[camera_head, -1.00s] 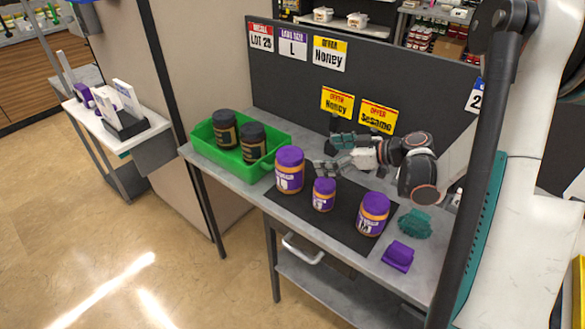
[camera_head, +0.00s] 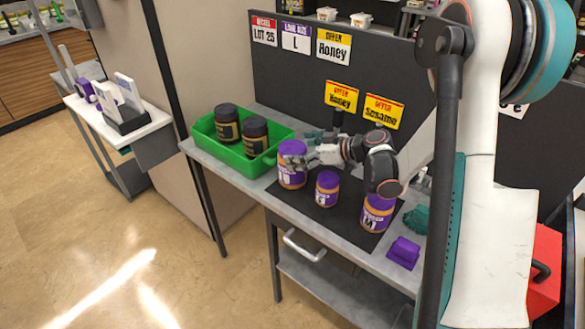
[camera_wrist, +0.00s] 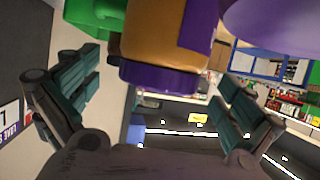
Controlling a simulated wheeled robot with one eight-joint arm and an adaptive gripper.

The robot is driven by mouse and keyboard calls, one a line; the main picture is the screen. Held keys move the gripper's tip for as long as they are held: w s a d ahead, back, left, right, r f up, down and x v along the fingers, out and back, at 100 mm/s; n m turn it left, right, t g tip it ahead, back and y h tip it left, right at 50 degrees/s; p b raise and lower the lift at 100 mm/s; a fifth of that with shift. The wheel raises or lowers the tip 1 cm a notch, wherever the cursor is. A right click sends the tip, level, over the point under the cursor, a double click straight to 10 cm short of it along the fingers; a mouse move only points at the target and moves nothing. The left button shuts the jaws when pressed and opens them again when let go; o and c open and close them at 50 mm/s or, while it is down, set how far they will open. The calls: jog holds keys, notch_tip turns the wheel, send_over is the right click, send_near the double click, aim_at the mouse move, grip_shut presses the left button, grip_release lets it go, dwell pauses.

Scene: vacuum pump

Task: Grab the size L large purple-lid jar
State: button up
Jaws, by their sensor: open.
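The large purple-lid jar (camera_head: 292,171) stands upright at the left end of the dark mat, beside the green crate. My gripper (camera_head: 309,147) is at this jar's right and back side, near lid height. In the wrist view a purple-lid jar (camera_wrist: 168,32) appears upside down between my two spread fingers. My gripper (camera_wrist: 157,78) is open there, with a visible gap on each side of the lid. A smaller purple-lid jar (camera_head: 327,190) stands in the mat's middle. Another purple-lid jar (camera_head: 376,216) stands at the right, its top partly hidden by my arm.
The green crate (camera_head: 229,156) holds two dark-lidded jars (camera_head: 227,124). A purple block (camera_head: 403,253) and a teal object (camera_head: 416,219) lie on the table's right. A dark panel with price signs (camera_head: 333,45) rises behind. The mat's front strip is clear.

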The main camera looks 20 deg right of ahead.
jog(key=x, duration=0.2)
jog(key=shift+w+a+f, duration=0.15)
jog(key=shift+c, duration=0.6)
jog(key=c, duration=2)
jog(key=shift+c, duration=0.2)
